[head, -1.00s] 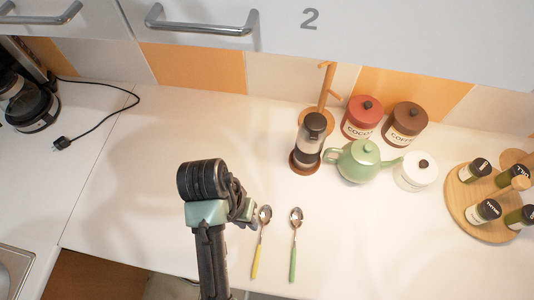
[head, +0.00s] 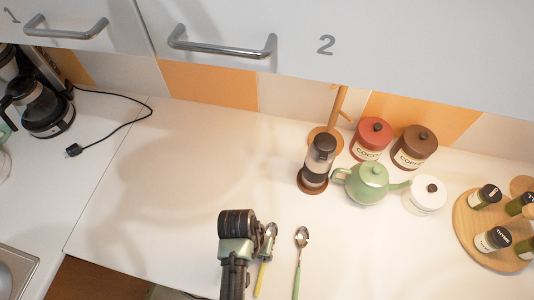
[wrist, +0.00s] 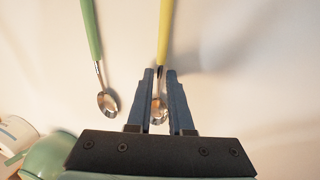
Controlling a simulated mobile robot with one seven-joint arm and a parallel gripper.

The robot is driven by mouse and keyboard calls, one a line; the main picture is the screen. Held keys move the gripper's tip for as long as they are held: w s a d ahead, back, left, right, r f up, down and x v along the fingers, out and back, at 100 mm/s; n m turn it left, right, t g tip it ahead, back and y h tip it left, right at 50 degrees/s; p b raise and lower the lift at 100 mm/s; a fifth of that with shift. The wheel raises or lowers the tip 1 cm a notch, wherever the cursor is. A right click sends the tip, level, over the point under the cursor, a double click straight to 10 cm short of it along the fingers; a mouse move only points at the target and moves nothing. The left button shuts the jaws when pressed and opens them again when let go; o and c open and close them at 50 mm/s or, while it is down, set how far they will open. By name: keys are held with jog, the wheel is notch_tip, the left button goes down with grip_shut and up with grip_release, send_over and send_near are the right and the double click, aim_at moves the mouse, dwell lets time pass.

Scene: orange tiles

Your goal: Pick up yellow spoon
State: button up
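The yellow spoon (head: 262,276) lies on the white counter, its metal bowl partly hidden by my gripper in the head view. In the wrist view the yellow spoon (wrist: 164,32) runs down between my two blue fingers. My gripper (wrist: 160,72) is open, with a gap around the spoon's neck. Its height above the spoon is hard to tell. In the head view my gripper (head: 265,240) is mostly hidden behind my wrist.
A green spoon (head: 297,270) lies parallel just right of the yellow one; it also shows in the wrist view (wrist: 92,30). A green teapot (head: 366,184), a coffee press (head: 316,165) and canisters stand behind to the right. The counter to the left is clear.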

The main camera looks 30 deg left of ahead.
grip_shut()
dwell(0.4)
